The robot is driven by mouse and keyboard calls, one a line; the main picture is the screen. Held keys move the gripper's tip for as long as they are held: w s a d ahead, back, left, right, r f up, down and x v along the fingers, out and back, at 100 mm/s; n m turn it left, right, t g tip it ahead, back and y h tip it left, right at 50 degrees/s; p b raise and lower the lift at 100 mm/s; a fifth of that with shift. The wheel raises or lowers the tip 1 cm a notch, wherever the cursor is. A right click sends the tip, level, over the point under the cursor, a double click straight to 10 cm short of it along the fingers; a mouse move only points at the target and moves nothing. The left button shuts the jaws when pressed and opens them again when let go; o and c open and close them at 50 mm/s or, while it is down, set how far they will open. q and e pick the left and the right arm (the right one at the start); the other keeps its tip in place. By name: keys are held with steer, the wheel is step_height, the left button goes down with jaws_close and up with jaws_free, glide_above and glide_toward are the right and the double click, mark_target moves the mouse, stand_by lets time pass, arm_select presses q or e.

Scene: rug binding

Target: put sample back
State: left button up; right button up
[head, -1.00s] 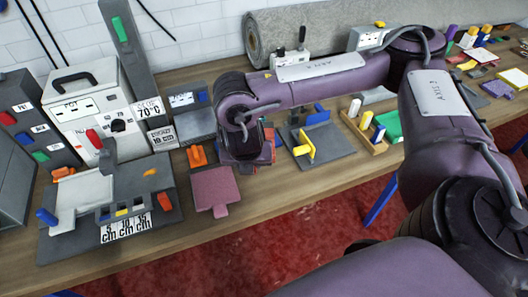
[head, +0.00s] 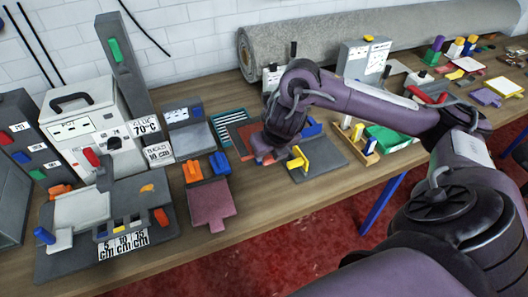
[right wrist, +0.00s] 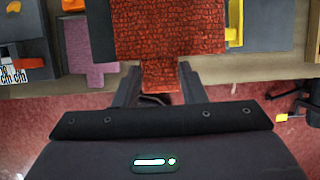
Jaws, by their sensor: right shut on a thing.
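A red-brown textured carpet sample (right wrist: 170,30) fills the top middle of the right wrist view. Its small tab (right wrist: 161,76) sits between the two fingers of my right gripper (right wrist: 160,85), which is shut on it. In the head view my right gripper (head: 266,150) is low over the table, and its wrist hides most of the held sample. A pink sample (head: 211,202) with a tab lies to its left, below orange and blue clips; it also shows in the right wrist view (right wrist: 96,52). My left gripper is out of view.
A grey board with a yellow block (head: 298,160) stands just right of my gripper. A striped teal panel (head: 228,117) lies behind it. A grey cutting fixture (head: 145,215) stands at left. A rolled grey carpet (head: 300,45) lies along the wall.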

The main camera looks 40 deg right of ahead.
steer(key=shift+f+b, duration=2.35)
steer(key=shift+f, duration=6.75)
steer(key=shift+f+b, duration=0.35)
steer(key=shift+b, duration=0.05)
steer(key=o, duration=1.1)
